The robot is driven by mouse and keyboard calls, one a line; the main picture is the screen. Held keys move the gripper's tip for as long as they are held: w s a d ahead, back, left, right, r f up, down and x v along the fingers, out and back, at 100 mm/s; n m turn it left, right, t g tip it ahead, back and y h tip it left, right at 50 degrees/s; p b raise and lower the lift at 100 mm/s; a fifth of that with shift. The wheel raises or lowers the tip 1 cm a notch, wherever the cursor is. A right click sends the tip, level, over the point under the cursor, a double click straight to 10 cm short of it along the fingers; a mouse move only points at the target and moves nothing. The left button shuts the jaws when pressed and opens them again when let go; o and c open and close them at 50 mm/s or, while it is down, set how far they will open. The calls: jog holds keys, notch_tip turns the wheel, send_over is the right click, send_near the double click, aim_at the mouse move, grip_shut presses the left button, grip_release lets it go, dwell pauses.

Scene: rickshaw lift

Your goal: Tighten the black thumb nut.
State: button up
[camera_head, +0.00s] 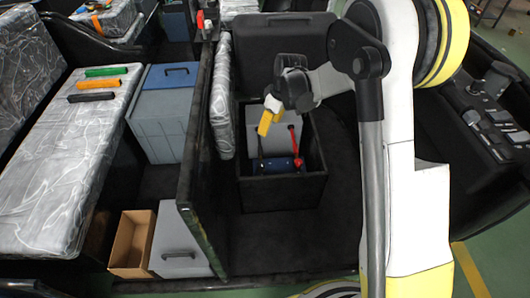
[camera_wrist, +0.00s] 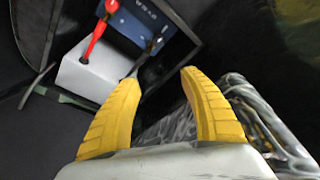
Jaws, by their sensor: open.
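My gripper (camera_wrist: 160,78) is open, with nothing between its yellow fingers. In the head view, my gripper (camera_head: 267,120) hangs over the open black compartment (camera_head: 285,192). A blue unit with lettering (camera_wrist: 137,20) sits inside, beyond the fingertips in the wrist view; it also shows in the head view (camera_head: 275,167). A red lead (camera_wrist: 94,40) and a black lead (camera_wrist: 150,52) run to it. A small dark piece (camera_wrist: 158,40) at the black lead's end may be the black thumb nut, but its shape is too small to be sure. The fingers are apart from it.
A white box (camera_wrist: 88,72) stands beside the blue unit. A raised black lid (camera_head: 285,48) stands behind the compartment, and a black partition (camera_head: 198,160) to its left. A patterned seat (camera_head: 68,150) holds several coloured bars. An open cardboard box (camera_head: 132,243) is at lower left.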

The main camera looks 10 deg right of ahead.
jog(key=g+h, duration=0.2)
send_over(262, 164)
notch_tip(262, 164, down, 13)
jog(key=shift+m, duration=0.5)
notch_tip(262, 164, down, 13)
jog(key=b, duration=0.3)
jog(key=shift+w+b, duration=0.1)
jog(key=shift+b, duration=0.2)
grip_shut()
